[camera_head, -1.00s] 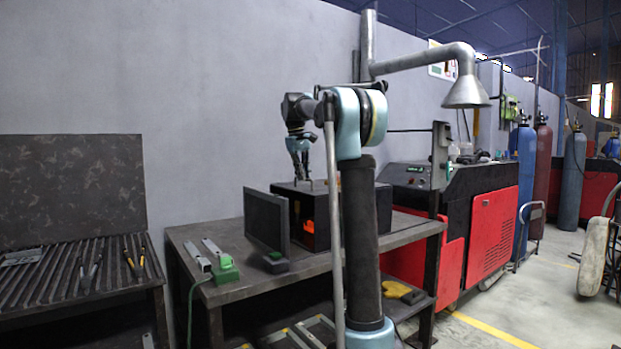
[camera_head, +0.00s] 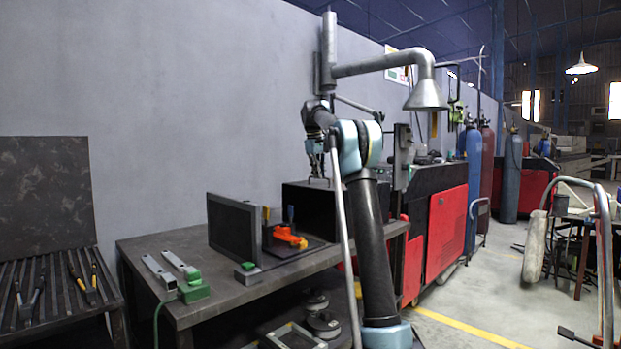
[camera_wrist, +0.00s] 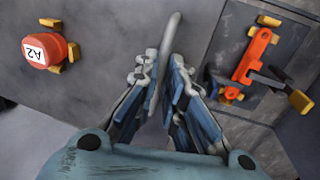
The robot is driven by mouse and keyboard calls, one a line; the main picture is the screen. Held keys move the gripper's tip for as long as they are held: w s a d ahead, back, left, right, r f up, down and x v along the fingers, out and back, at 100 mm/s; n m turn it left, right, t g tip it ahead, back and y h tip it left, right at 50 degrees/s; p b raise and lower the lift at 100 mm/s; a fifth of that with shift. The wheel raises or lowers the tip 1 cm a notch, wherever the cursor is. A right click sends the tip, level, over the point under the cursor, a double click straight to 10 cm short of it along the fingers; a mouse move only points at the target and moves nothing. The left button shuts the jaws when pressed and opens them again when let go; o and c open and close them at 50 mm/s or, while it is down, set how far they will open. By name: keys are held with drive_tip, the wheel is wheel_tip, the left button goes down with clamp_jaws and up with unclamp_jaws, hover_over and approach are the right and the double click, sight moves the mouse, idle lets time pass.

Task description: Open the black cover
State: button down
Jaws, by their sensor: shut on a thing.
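The black cover (camera_head: 306,208) is a dark box shape above the right part of the workbench, partly hidden behind my arm. My gripper (camera_head: 319,180) reaches down to its top. In the wrist view my gripper (camera_wrist: 163,92) is shut on a grey curved handle (camera_wrist: 172,40), which passes between the fingers. Left of the cover, an orange clamp-like part (camera_head: 289,236) stands uncovered on a dark base (camera_head: 285,252). The orange part also shows right of the fingers in the wrist view (camera_wrist: 250,57). I cannot tell whether the cover's underside touches anything.
An upright dark panel (camera_head: 233,229) stands left of the orange part. Metal bars with a green block (camera_head: 194,292) lie on the workbench (camera_head: 140,262). A red-sided machine (camera_head: 447,228) is on the right. A red knob marked A2 (camera_wrist: 48,52) shows in the wrist view.

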drive_tip(key=shift+w+d, duration=1.3)
drive_tip(key=shift+d, duration=0.2)
drive_tip(key=c, duration=1.7)
unclamp_jaws()
drive_tip(key=r, duration=0.5)
drive_tip(key=s+a+r, duration=0.1)
drive_tip(key=r, duration=0.1)
drive_tip(key=shift+r, duration=0.15)
